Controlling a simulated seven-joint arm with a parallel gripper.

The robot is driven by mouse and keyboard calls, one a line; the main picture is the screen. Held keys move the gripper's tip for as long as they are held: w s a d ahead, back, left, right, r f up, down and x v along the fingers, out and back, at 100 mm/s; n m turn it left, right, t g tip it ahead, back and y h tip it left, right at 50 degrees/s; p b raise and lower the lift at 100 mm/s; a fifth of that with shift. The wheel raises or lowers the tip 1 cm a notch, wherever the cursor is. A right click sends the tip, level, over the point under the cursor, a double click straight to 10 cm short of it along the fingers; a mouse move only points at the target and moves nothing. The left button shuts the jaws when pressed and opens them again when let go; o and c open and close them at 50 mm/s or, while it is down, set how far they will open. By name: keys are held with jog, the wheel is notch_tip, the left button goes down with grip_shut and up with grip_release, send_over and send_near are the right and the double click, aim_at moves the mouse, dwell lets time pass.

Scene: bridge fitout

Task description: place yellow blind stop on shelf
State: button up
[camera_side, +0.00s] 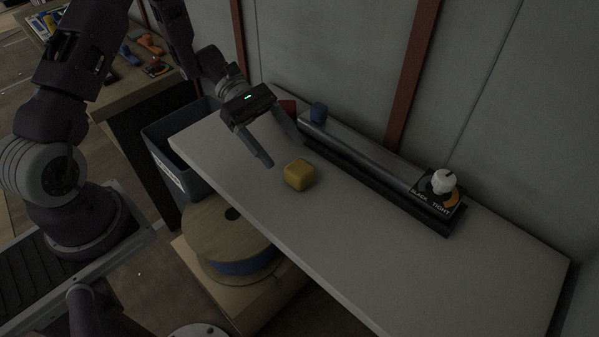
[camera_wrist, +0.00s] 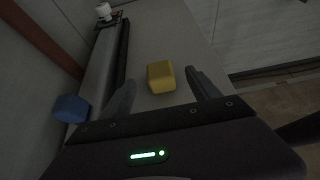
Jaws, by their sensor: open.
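The wrist view shows both fingers of my gripper (camera_wrist: 160,88) clear of the block, with a gap on each side.
A dark rail (camera_side: 375,170) runs along the back of the shelf, with a blue block (camera_side: 318,113) at its left end and a white knob (camera_side: 444,181) at its right. A grey bin (camera_side: 165,150) and a cable spool (camera_side: 215,235) stand below. The shelf's right part is clear.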

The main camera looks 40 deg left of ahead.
aim_at(296, 164)
jog(key=x, duration=0.5)
jog(key=shift+w+a+f, duration=0.1)
grip_shut()
notch_tip(296, 164, up, 9)
jog(key=shift+a+r, duration=0.1)
jog(key=shift+r, duration=0.05)
jog(key=w+a+n+t+y, duration=0.2)
jog(key=a+n+t+y, duration=0.1)
jog(key=a+n+t, duration=0.4)
jog(key=a+f, duration=0.1)
jog(key=a, duration=0.2)
jog(key=shift+n+t, duration=0.3)
jog(key=shift+n, duration=0.1)
